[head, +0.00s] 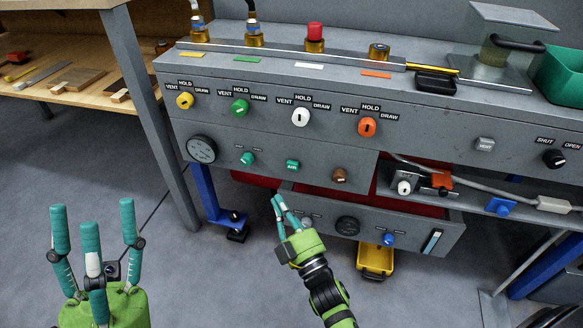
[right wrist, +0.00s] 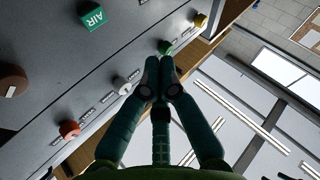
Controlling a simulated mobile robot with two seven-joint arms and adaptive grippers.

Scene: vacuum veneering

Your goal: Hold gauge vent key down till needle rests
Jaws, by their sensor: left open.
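A small grey key marked VENT (head: 484,144) sits on the right part of the grey console front, left of the black SHUT/OPEN knob. Nothing touches it, and it is not seen in the right wrist view. A round dark dial face (head: 202,149) is at the console's left; its needle is too small to read. My right gripper (head: 277,200) is in front of the console below the green AIR button (head: 292,166), well left of the VENT key. Its fingertips meet with nothing between them, also in the right wrist view (right wrist: 160,68). My left gripper (head: 95,225) is open and empty, low at the left.
Yellow, green, white and orange VENT/HOLD/DRAW knobs (head: 300,117) line the upper front. An open drawer (head: 440,240) juts out below, with another dark round face (head: 347,226). A wooden bench (head: 75,75) stands at left.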

